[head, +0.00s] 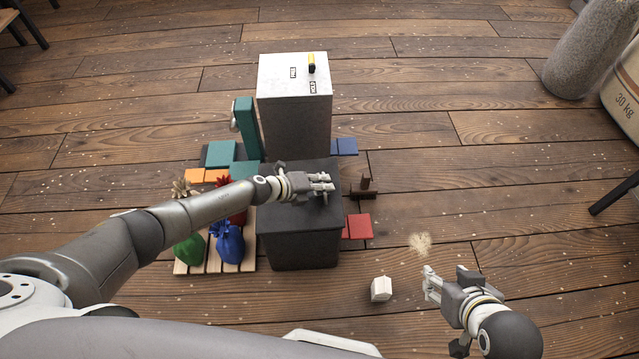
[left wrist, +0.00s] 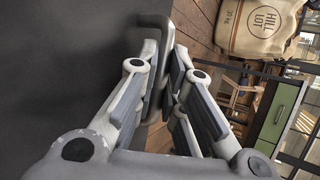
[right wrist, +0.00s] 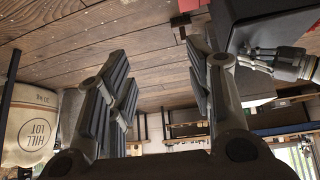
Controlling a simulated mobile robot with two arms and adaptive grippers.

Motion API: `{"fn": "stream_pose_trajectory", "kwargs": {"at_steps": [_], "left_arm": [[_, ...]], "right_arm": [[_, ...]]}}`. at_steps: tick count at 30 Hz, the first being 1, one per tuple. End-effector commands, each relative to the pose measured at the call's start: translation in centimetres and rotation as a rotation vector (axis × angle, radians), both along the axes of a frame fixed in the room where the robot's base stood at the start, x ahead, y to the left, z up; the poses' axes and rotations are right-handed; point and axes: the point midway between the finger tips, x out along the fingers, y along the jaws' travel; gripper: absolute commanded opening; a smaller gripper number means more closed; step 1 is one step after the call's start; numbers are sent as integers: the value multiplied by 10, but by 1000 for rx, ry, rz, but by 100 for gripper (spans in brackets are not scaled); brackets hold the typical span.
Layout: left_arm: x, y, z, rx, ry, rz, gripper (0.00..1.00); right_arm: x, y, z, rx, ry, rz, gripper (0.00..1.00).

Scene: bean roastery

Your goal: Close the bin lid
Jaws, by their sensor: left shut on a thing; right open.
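The dark grey bin (head: 300,250) stands on the floor in the middle of the head view. Its dark flat lid (head: 290,215) looks level on top; I cannot tell whether it is fully seated. My left gripper (head: 325,187) lies over the right part of the lid. In the left wrist view the left gripper (left wrist: 163,60) is shut on a grey bar-like handle (left wrist: 152,22) beside the dark lid surface (left wrist: 60,60). The fingers hide part of the handle. My right gripper (head: 430,283) is open and empty, right of the bin and apart from it.
A white-topped box (head: 290,75) with a yellow-and-black switch stands behind the bin. Coloured sacks (head: 230,243) lie on a pallet (head: 215,267) at left. A small white block (head: 381,289) and red tile (head: 360,227) lie at right. Floor farther right is mostly clear.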

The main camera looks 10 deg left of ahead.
Motion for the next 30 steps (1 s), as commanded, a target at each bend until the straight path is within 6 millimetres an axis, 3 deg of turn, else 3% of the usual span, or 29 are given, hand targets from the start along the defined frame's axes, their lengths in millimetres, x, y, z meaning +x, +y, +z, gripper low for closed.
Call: {"fn": "stream_pose_trajectory", "kwargs": {"at_steps": [1,9,23,24,28,30], "left_arm": [[3,-10,3,-20,-4,-4,0],[4,-12,0,-22,-4,-4,0],[5,-12,0,-22,-7,-1,0],[5,-12,0,-22,-7,-2,15],[5,-12,0,-19,-7,-3,32],[4,-11,-1,-17,-6,-2,32]], "right_arm": [[7,3,2,7,-34,3,48],[27,9,15,32,-145,11,48],[30,10,18,35,-162,13,48],[30,10,18,35,-162,13,48],[30,11,18,35,-162,13,48],[30,11,18,35,-162,13,48]]}}
